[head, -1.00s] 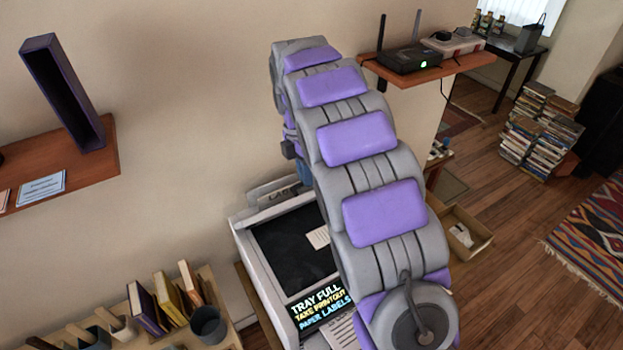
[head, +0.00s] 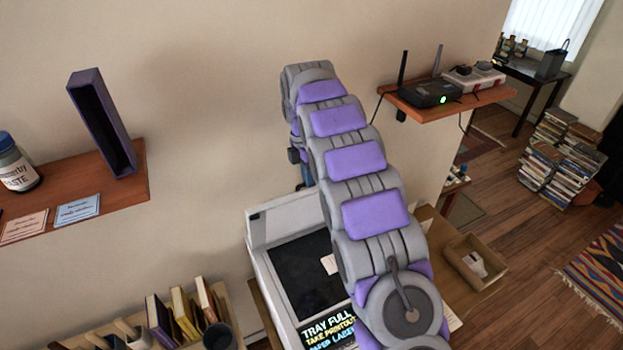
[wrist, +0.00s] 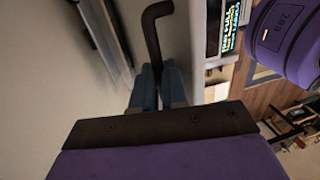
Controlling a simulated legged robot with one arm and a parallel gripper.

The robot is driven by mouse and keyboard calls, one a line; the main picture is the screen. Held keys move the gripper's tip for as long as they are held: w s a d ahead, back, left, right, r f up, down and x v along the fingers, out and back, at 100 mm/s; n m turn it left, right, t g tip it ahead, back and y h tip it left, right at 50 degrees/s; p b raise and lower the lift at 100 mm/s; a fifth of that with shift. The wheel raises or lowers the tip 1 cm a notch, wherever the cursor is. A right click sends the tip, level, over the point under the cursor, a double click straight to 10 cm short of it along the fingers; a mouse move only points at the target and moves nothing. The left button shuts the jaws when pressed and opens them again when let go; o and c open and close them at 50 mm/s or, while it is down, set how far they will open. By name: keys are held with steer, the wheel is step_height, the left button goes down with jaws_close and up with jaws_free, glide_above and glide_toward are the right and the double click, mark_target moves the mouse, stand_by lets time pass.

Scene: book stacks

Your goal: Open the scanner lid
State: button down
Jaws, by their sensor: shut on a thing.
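The scanner (head: 268,275) stands against the wall below my arm in the head view. Its dark bed (head: 300,270) is exposed, with a small pale paper (head: 329,263) on it. A pale panel (head: 284,219) rises along its back edge; my arm hides its right part. The front display (head: 328,328) reads "TRAY FULL" and shows at the top of the wrist view (wrist: 222,22). In the wrist view my gripper (wrist: 158,82) has blue fingers shut on a black bent handle (wrist: 152,35).
A shelf (head: 120,195) with a purple box file (head: 102,125) and a paste jar (head: 18,165) is at left. A router shelf (head: 450,98) is at right. An open carton (head: 474,262) stands right of the scanner. Books (head: 185,312) stand at lower left.

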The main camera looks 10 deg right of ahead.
steer(key=shift+f, duration=0.25)
steer(key=c, duration=1.2)
jaws_free()
steer(key=shift+w+a+f, duration=0.1)
steer(key=shift+w+a, duration=0.1)
steer(key=shift+w, duration=0.2)
steer(key=shift+o, duration=0.2)
steer(key=w+r+p, duration=0.1)
steer(key=r+p, duration=0.7)
steer(key=w+a+r+p, duration=0.1)
steer(key=w+r+p, duration=0.1)
steer(key=r+p, duration=0.7)
steer(key=shift+w+p, duration=0.25)
steer(key=shift+p, duration=0.05)
